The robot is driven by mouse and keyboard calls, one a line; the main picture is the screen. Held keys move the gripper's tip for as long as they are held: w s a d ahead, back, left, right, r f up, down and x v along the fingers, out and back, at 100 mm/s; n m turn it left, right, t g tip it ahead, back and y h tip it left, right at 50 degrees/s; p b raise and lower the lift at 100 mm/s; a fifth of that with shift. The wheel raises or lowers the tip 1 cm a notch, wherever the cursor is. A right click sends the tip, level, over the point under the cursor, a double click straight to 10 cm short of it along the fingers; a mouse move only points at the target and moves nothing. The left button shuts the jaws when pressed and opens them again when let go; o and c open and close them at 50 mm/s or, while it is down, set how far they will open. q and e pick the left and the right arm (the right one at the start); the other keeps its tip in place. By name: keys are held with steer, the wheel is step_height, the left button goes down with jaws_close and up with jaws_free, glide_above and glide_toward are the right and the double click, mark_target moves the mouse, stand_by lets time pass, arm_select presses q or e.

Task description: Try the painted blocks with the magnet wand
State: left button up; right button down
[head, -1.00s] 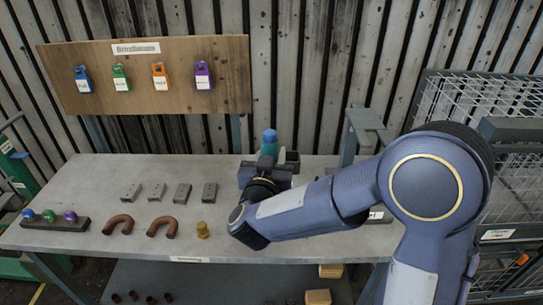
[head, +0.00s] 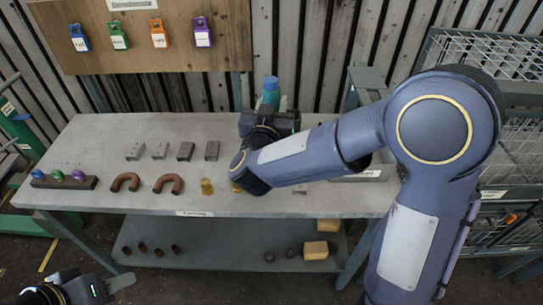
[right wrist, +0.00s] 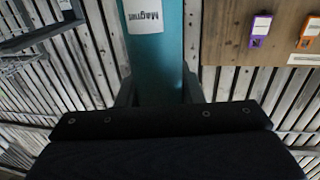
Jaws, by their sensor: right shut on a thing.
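My right gripper (head: 268,118) is shut on the teal magnet wand (head: 271,92), which stands up from it above the back of the table. In the right wrist view the wand (right wrist: 152,70) carries a white "Magnet" label and rises between the fingers. Several small grey blocks (head: 186,151) lie in a row on the table, left of the right gripper and apart from it. I cannot make out any paint on them. My left gripper (head: 118,283) is low at the bottom left, away from the table; its finger opening is unclear.
The grey table (head: 90,150) also holds two brown horseshoe pieces (head: 168,184), a brass piece (head: 206,187) and a rack of coloured balls (head: 64,181). A wooden board (head: 130,50) with coloured tags stands behind. My right arm hides the table's right part.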

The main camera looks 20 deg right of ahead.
mark_target(272, 78)
step_height(272, 78, up, 7)
steer(key=p, duration=0.5)
steer(key=shift+r, duration=0.1)
